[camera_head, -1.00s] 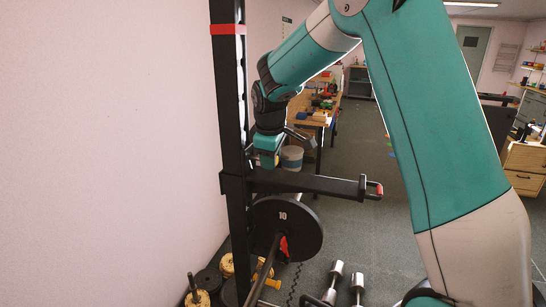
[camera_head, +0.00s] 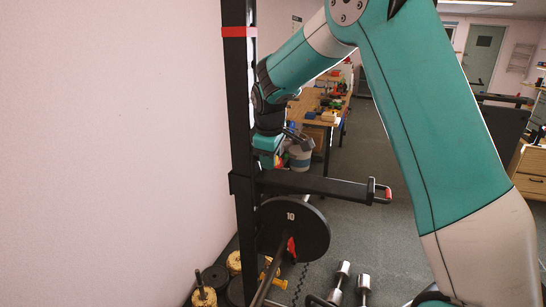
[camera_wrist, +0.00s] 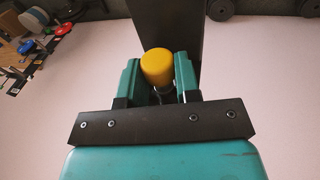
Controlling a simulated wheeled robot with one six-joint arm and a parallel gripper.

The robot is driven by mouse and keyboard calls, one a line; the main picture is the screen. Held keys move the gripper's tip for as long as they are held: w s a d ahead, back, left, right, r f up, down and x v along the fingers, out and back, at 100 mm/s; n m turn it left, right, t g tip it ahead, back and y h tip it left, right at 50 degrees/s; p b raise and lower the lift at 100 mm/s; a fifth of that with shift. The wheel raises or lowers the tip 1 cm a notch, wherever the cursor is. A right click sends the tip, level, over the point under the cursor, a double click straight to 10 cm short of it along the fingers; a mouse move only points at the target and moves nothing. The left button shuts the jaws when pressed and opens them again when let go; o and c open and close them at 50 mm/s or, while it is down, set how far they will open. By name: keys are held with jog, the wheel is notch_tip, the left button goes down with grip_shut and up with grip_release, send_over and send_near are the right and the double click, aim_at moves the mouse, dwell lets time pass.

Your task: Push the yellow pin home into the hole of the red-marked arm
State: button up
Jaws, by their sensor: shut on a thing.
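The yellow pin (camera_wrist: 157,66) has a round yellow head, seen in the wrist view between the two green fingers of my gripper (camera_wrist: 160,88), which are shut on it. A black upright stands right behind the pin there. In the head view my gripper (camera_head: 268,154) is beside the black upright, just above the root of the red-marked arm (camera_head: 325,186). That arm is a black bar sticking out to the right, with a red mark (camera_head: 388,193) at its tip. The pin and the hole are hidden in the head view, so I cannot tell how deep the pin sits.
The black upright (camera_head: 240,110) with a red band runs close to the pink wall. A weight plate (camera_head: 293,228) marked 10 hangs below the arm. Dumbbells (camera_head: 341,278) and yellow weights (camera_head: 204,297) lie on the floor. A workbench (camera_head: 325,112) stands behind; floor to its right is open.

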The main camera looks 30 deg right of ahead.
jog(key=shift+s+d, duration=0.1)
jog(key=shift+s+d+b, duration=0.35)
jog(key=shift+s+d, duration=0.65)
jog(key=shift+s, duration=0.25)
jog(key=shift+s+d+b, duration=0.3)
jog(key=shift+s+d, duration=0.65)
jog(key=shift+s, duration=0.3)
jog(key=shift+w+a+p, duration=0.75)
jog(key=shift+w+a, duration=0.3)
jog(key=shift+w, duration=0.3)
jog(key=shift+w+a+p, duration=0.7)
jog(key=shift+w+a, duration=0.35)
jog(key=shift+w, duration=0.25)
dwell(1.3)
jog(key=o, duration=1.1)
jog(key=shift+r+b, duration=0.35)
jog(key=shift+r, duration=0.25)
jog(key=b+v, duration=0.3)
jog(key=v, duration=1.3)
jog(key=shift+s, duration=0.15)
